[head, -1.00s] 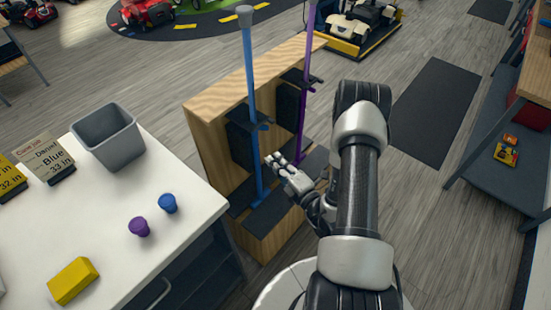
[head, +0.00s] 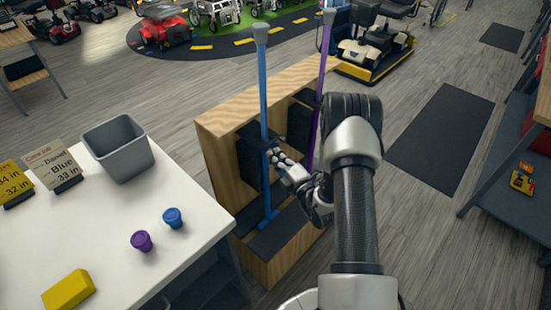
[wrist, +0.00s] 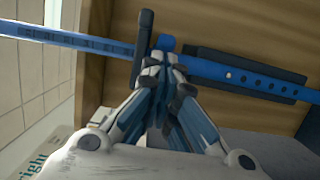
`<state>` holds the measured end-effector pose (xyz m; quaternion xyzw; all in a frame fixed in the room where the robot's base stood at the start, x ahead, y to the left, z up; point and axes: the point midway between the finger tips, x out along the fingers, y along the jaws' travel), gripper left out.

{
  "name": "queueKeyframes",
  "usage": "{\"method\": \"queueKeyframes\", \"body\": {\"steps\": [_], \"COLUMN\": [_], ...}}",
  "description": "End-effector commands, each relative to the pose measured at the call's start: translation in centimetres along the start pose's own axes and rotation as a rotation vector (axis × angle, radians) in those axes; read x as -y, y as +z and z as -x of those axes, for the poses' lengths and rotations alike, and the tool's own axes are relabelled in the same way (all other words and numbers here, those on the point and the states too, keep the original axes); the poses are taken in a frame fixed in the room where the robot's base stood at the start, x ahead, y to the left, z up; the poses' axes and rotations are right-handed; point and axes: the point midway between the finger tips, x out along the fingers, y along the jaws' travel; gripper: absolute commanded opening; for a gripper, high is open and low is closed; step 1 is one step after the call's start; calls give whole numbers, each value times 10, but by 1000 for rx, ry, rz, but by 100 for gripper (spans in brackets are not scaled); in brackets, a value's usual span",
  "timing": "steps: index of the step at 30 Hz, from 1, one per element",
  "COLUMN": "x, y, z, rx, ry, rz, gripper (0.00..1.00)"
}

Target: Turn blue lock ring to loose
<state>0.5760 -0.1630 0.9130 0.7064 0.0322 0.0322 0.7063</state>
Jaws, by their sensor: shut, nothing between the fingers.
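The blue pole (head: 263,90) stands upright in the wooden stand (head: 228,165), with a grey cap on top and a dark bracket around its middle. In the wrist view the blue pole (wrist: 250,78) runs across the picture, with a row of holes on its right part. A small blue piece (wrist: 165,43), perhaps part of the lock ring, sticks out beside the dark bracket (wrist: 141,45).
A purple pole (head: 324,90) stands right of the blue one, close behind my arm. The white table (head: 110,235) at left holds a grey bin (head: 120,150), purple cap (head: 141,241), blue cap (head: 174,218), yellow block (head: 69,289) and cards.

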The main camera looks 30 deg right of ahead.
Motion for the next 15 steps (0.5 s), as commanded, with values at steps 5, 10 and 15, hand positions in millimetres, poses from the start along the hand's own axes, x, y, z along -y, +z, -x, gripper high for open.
{"method": "queueKeyframes", "body": {"steps": [5, 10, 15], "x": [-1, 0, 0], "y": [4, 12, 26], "z": [-1, -1, -5], "rx": [-29, -115, -132], "ry": [5, 3, 0], "rz": [-1, 1, 0], "gripper": [0, 0, 0]}}
